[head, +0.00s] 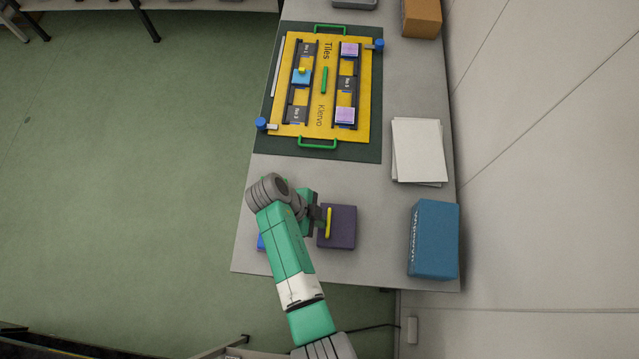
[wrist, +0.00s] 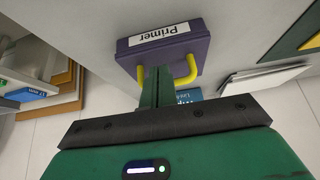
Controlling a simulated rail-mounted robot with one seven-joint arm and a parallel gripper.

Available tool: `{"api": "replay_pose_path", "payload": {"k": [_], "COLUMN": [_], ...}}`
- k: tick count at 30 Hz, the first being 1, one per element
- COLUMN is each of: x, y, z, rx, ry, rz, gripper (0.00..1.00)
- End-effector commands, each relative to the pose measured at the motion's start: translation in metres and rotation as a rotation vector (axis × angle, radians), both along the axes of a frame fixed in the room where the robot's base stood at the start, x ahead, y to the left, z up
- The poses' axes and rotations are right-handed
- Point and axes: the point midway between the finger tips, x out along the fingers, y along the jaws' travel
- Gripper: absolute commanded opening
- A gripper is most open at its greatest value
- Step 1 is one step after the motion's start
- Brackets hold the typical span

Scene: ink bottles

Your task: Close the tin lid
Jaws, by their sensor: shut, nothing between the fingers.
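A dark purple tin (head: 343,228) stands on the grey table, just right of my gripper in the head view. It also shows in the wrist view (wrist: 190,50), with a white "Primer" label (wrist: 165,33) on one face and a yellow handle (wrist: 190,70). In the head view the yellow handle (head: 328,222) is at the tin's left side. My gripper (head: 316,217) is shut and empty, close to the handle. In the wrist view its fingers (wrist: 158,85) overlap the space between the handle's legs; contact cannot be told. The lid's exact position is unclear.
A blue box (head: 434,240) stands right of the tin, with white papers (head: 418,151) behind it. A yellow tile board (head: 325,125) lies on a dark mat (head: 266,145) farther back. A blue object (head: 261,243) is mostly hidden under my arm. Bare table lies between tin and mat.

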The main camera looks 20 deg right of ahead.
Motion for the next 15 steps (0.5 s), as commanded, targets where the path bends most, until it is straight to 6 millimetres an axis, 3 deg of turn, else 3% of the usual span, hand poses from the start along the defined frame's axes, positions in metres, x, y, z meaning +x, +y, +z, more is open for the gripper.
{"api": "replay_pose_path", "payload": {"k": [4,8,10,15], "x": [-0.001,-0.004,0.006,0.028], "y": [-0.002,-0.007,0.011,0.05], "z": [0.017,0.052,0.031,0.025], "rx": [0.0,0.0,0.002,0.001], "ry": [0.0,-0.001,-0.001,-0.002], "rz": [-0.001,-0.002,0.006,0.003], "gripper": [0.0,0.0,0.0,0.0]}}
